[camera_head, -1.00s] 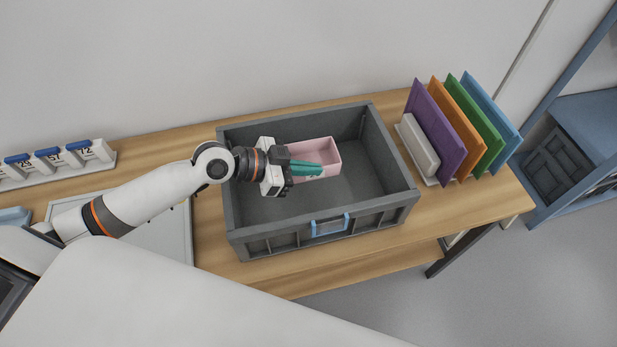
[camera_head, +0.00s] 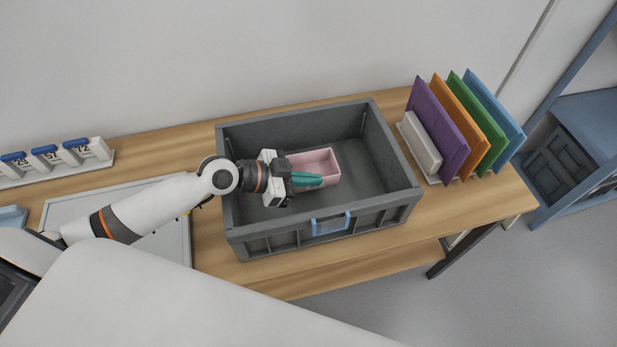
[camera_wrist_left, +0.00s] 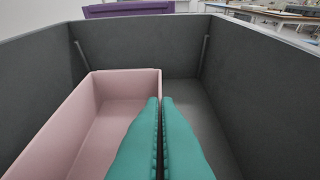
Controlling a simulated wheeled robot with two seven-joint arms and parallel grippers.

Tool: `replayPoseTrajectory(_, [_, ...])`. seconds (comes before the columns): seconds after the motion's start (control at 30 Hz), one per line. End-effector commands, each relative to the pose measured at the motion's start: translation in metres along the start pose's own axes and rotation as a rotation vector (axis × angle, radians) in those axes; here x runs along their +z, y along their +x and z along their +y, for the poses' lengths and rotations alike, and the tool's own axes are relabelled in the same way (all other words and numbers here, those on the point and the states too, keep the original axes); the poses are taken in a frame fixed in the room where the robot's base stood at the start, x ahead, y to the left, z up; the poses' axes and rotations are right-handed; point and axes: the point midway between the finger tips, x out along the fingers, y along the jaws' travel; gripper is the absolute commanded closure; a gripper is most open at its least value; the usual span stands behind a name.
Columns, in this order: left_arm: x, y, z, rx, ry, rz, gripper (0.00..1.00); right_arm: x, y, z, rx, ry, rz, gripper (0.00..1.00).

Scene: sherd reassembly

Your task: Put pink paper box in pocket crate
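The pink paper box (camera_head: 321,159) is open-topped and sits upright inside the grey pocket crate (camera_head: 384,216), left of the crate's middle. My left gripper (camera_head: 321,179) reaches in over the crate's left wall. Its teal fingers (camera_wrist_left: 160,103) are close together on the right side wall of the box, which also shows in the left wrist view (camera_wrist_left: 108,112). The box looks empty. Its underside is hidden, so I cannot tell whether it touches the crate floor. My right gripper is not in view.
A rack with purple (camera_head: 437,130), orange, green and blue panels stands right of the crate. A grey-white tray (camera_head: 176,240) lies left of it. Number blocks (camera_head: 48,157) stand in a row at the far left. The crate floor right of the box is clear.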

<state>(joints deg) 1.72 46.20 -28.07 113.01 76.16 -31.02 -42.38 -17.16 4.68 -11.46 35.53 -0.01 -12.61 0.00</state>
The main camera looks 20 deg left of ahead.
Motion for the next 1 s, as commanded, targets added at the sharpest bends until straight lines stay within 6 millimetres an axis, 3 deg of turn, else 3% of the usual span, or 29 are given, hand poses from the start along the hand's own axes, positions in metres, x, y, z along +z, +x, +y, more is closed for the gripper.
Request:
replayPoseTrajectory(0.13, [-0.001,0.001,0.0,0.0,0.001,0.0,1.0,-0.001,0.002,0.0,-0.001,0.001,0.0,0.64])
replayPoseTrajectory(0.3, [-0.001,0.001,0.0,0.0,0.0,0.0,0.76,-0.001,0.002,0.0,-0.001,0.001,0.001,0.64])
replayPoseTrajectory(0.57, [0.0,0.0,0.0,0.0,0.0,0.0,0.76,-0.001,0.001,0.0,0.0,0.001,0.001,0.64])
replayPoseTrajectory(0.77, [0.013,-0.006,0.001,0.0,-0.002,0.0,0.76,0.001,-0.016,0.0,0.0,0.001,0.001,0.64])
replayPoseTrajectory(1.0, [0.004,-0.049,0.001,0.001,0.002,0.007,0.76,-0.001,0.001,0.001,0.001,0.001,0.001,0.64])
